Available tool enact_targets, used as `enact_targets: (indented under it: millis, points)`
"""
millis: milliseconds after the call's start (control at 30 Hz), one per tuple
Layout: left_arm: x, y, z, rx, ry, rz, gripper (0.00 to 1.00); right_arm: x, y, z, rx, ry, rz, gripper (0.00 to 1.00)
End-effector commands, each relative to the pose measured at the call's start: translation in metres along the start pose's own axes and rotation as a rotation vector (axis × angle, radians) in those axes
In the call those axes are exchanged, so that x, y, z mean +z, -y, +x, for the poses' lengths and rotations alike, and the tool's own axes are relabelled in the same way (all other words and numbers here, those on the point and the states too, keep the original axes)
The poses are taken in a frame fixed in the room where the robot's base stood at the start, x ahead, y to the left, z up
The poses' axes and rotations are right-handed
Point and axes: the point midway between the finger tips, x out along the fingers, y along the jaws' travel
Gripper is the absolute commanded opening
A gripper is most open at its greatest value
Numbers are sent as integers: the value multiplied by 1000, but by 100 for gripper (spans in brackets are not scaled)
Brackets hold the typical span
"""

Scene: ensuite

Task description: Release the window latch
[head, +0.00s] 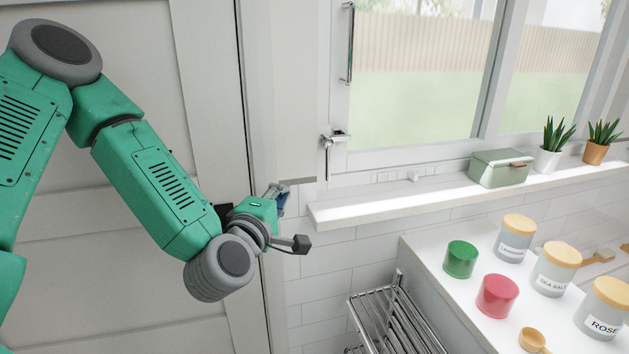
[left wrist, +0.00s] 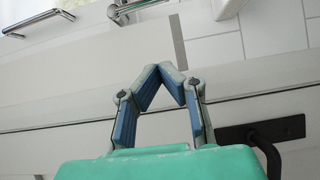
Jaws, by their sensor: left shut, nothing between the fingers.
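The chrome window latch (head: 337,139) sits low on the left side of the white window frame (head: 400,158), with its lever hanging down. It also shows at the top edge of the left wrist view (left wrist: 127,9), partly cut off. My left gripper (head: 284,190) is left of and below the latch, apart from it, in front of the wall beside the door. In the left wrist view my left gripper (left wrist: 160,69) is shut and empty, its blue-padded fingertips meeting in a point. My right gripper is not in view.
A chrome bar handle (head: 350,42) is above the latch. The white sill (head: 390,208) carries a green box (head: 499,168) and two potted plants. Jars and cups stand on the counter (head: 440,280). A black lever handle (left wrist: 268,145) is right of my gripper in the wrist view.

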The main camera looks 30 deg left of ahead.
Motion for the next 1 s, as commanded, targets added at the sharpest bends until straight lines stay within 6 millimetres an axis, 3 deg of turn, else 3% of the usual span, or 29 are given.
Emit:
enact_targets:
  millis: [67, 167, 433, 700, 1000]
  points:
    - [2, 4, 8, 6, 1, -1, 0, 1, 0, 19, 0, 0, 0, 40]
    - [4, -3, 32, 2, 0, 4, 0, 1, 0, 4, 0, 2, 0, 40]
    - [4, -1, 88, 0, 5, 2, 0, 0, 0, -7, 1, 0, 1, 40]
    - [26, 0, 108, -1, 3, 0, 0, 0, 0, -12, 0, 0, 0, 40]
    - [30, -1, 109, 0, 3, 0, 0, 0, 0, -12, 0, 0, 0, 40]
